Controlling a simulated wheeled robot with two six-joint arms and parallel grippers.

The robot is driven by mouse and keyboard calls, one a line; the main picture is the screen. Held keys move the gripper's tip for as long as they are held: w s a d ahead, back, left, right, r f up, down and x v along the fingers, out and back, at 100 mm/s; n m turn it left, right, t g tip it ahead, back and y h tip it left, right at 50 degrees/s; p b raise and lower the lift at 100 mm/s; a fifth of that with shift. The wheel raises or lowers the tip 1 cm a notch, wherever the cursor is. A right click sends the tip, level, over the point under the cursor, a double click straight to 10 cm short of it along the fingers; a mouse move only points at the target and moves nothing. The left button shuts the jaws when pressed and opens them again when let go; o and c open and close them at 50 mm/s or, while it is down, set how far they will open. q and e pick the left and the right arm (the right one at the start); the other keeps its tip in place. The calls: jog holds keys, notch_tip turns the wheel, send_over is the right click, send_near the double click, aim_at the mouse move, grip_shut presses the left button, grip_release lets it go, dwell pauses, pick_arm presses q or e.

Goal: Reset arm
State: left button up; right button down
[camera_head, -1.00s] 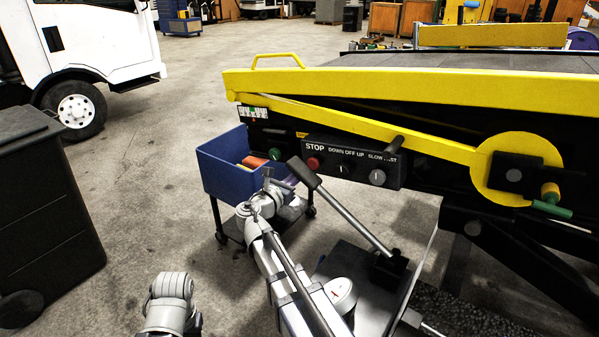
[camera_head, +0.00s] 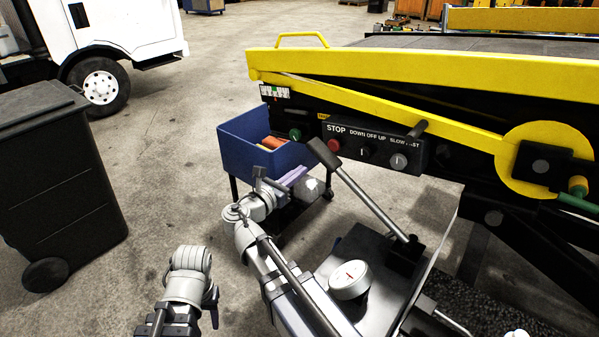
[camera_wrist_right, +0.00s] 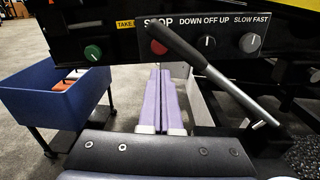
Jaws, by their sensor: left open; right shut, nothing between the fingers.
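My right gripper (camera_head: 296,178) shows purple fingers in the head view, in front of the blue bin (camera_head: 236,157) and left of the lever. In the right wrist view its two fingers (camera_wrist_right: 160,88) lie side by side, shut and empty, pointing toward the control panel (camera_wrist_right: 206,42). The black-handled lever (camera_head: 362,199) slants up to the left, apart from the fingers as far as I can see. It crosses in front of the panel in the wrist view (camera_wrist_right: 208,68). Part of my left arm shows at the bottom of the head view; its gripper cannot be made out.
The belt loader (camera_head: 420,72) with its yellow rail fills the right side. Its panel (camera_head: 372,148) has a red stop button and knobs. A black wheeled bin (camera_head: 62,180) stands at left, a white truck (camera_head: 125,30) behind. Floor between them is clear.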

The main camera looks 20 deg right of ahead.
jog(key=s+a+f+m+g+y+p, duration=0.2)
jog(key=s+a+f+m+g+y, duration=0.3)
jog(key=s+f+m, duration=0.45)
jog(key=s+a+f+m+g+y, duration=0.2)
jog(key=s+a+f+m+y, duration=0.2)
jog(key=a, duration=0.3)
jog(key=s+a+f+m+g+y, duration=0.2)
jog(key=s+a+f+m+y, duration=0.3)
jog(key=s+a+m, duration=0.1)
jog(key=shift+s+a+f+m+p, duration=0.2)
jog(key=shift+a+m+p, duration=0.2)
jog(key=shift+a, duration=0.55)
